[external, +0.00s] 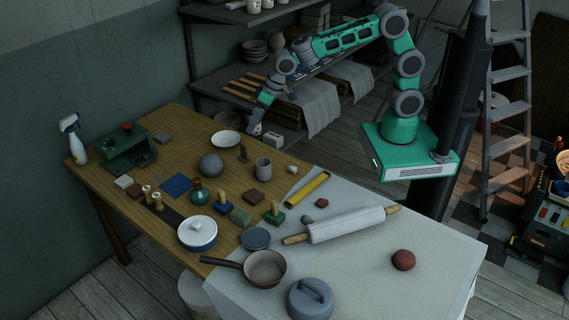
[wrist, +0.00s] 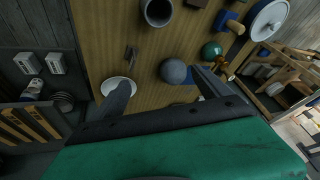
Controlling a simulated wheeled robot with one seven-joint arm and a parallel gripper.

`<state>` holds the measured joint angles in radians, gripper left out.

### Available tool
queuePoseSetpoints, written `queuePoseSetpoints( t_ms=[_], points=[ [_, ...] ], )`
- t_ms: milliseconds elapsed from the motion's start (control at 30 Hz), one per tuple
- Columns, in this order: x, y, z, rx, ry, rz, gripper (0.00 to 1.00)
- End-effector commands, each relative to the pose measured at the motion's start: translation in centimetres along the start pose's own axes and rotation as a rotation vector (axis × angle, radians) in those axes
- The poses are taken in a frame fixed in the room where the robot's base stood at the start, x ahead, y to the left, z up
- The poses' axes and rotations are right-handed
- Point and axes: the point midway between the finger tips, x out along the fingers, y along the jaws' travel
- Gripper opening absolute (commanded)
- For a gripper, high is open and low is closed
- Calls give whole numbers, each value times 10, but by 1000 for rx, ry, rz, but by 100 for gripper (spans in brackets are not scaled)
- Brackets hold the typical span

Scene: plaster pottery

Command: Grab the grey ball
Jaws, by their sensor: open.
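Shelves (external: 225,75) stand behind the table. A rolling pin (external: 345,225) lies on the pale cloth.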

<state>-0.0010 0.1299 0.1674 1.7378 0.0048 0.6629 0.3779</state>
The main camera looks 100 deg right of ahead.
Motion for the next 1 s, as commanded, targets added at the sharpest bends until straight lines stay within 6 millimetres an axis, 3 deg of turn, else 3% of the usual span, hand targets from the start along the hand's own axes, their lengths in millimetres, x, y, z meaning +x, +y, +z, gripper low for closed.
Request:
queuePoseSetpoints(
  t_ms=[33, 100, 233, 400, 800, 1000],
  points=[
    [40, -6, -16, 48, 6, -2, 87],
    [83, -14, -40, 118, 34, -13, 87],
    [141, -22, -65, 211, 69, -32, 87],
    [169, -25, -74, 249, 83, -40, 87],
    [230, -29, -74, 246, 82, -40, 87],
    [239, -29, -74, 246, 83, -41, 87]
  ],
)
